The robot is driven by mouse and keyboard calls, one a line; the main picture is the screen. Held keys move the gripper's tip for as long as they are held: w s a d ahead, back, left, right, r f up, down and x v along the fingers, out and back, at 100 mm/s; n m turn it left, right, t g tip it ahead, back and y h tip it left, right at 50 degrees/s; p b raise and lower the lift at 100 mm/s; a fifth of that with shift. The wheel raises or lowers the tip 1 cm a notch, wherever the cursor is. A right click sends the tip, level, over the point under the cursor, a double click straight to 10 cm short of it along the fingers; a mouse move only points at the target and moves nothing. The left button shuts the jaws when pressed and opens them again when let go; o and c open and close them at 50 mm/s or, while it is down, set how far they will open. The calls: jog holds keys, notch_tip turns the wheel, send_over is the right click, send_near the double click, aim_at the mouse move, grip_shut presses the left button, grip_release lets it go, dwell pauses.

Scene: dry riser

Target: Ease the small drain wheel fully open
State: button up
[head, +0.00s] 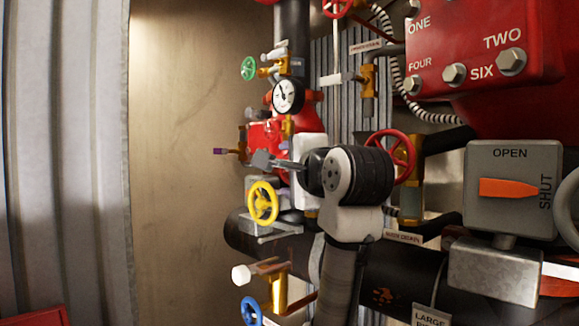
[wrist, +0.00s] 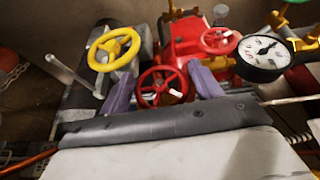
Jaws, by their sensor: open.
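In the wrist view a small red wheel (wrist: 163,88) with a white mark on its rim shows between the two purple fingers of my gripper (wrist: 160,80). The fingers stand apart, one on each side of it; I cannot tell whether they touch it. No label on this wheel is readable, so I cannot confirm that it is the drain wheel. In the head view my gripper (head: 262,160) points left, in front of the pipework, above the yellow wheel. My own wrist hides part of the pipework there.
A yellow wheel (wrist: 114,49) is left of my gripper, and a second red wheel (wrist: 219,41) and a gauge (wrist: 262,56) are to its right. In the head view a larger red wheel (head: 408,160) is behind my wrist. A blue wheel (head: 251,311) is low down.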

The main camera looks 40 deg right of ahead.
jog(key=c, duration=0.7)
jog(key=n+g, duration=0.1)
jog(key=g, duration=0.1)
jog(key=shift+g+y, duration=0.3)
jog(key=shift+g, duration=0.1)
jog(key=g, duration=0.2)
jog(key=shift+s+d+n+g, duration=0.15)
jog(key=shift+s+n+g, duration=0.05)
jog(key=shift+n+g, duration=0.1)
jog(key=shift+w+n+g, duration=0.1)
jog(key=shift+n+g, duration=0.5)
jog(key=shift+g, duration=1.5)
jog(key=shift+f+y, duration=0.1)
jog(key=shift+y, duration=0.2)
